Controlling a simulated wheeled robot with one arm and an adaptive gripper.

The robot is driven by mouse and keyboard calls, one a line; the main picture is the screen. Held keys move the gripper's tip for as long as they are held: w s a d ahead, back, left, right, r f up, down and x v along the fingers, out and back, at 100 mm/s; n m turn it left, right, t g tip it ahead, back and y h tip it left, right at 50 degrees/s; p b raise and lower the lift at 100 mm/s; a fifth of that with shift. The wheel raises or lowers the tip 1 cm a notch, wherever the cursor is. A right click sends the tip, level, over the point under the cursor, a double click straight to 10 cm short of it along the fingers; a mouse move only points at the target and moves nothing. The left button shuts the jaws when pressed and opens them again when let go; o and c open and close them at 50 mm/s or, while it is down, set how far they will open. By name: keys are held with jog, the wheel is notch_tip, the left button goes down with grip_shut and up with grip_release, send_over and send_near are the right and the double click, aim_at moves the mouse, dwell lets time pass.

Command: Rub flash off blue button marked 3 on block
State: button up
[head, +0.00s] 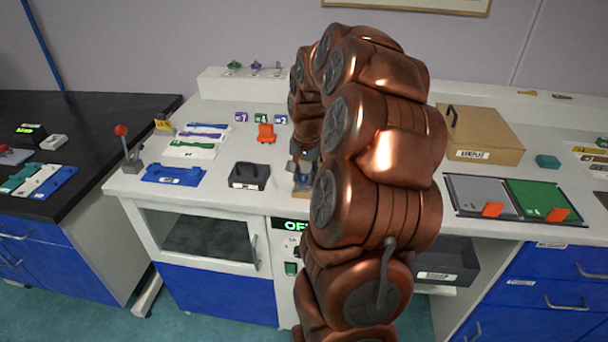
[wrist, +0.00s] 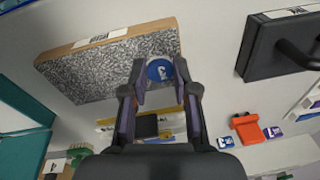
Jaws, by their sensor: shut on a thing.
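In the wrist view, my gripper (wrist: 161,80) is shut on a round blue button (wrist: 159,69) with a white mark, which is too small to read surely. The block (wrist: 95,73) has a grey speckled face and a wood-coloured edge with a printed label. The button overlaps the right part of this face in the picture; I cannot tell whether they touch. In the head view, my arm hides most of my gripper and the button. A wood-coloured edge of the block (head: 302,193) shows just left of my arm.
An orange holder (head: 266,133) and small numbered tags (head: 260,118) are behind. A cardboard-coloured box (head: 480,137) is on the right. Some white bench top between them is clear.

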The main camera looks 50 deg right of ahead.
jog(key=shift+s+f, duration=0.15)
jog(key=shift+s+d+r+b, duration=0.1)
jog(key=shift+s+d+b, duration=0.55)
jog(key=shift+s, duration=0.3)
jog(key=shift+s+d+r+b, duration=0.1)
jog(key=shift+s+d+b, duration=0.3)
jog(key=shift+s+d, duration=0.4)
jog(key=shift+s+d+b, duration=0.55)
jog(key=shift+s+d, duration=0.05)
jog(key=shift+s, duration=0.45)
jog(key=shift+s+d+f+b, duration=0.1)
jog(key=shift+s+d+b, duration=0.4)
jog(key=shift+s, duration=0.25)
jog(key=shift+s+d+f+b, duration=0.1)
jog(key=shift+s+d+b, duration=0.25)
jog(key=shift+s+d, duration=0.25)
jog(key=shift+a, duration=0.15)
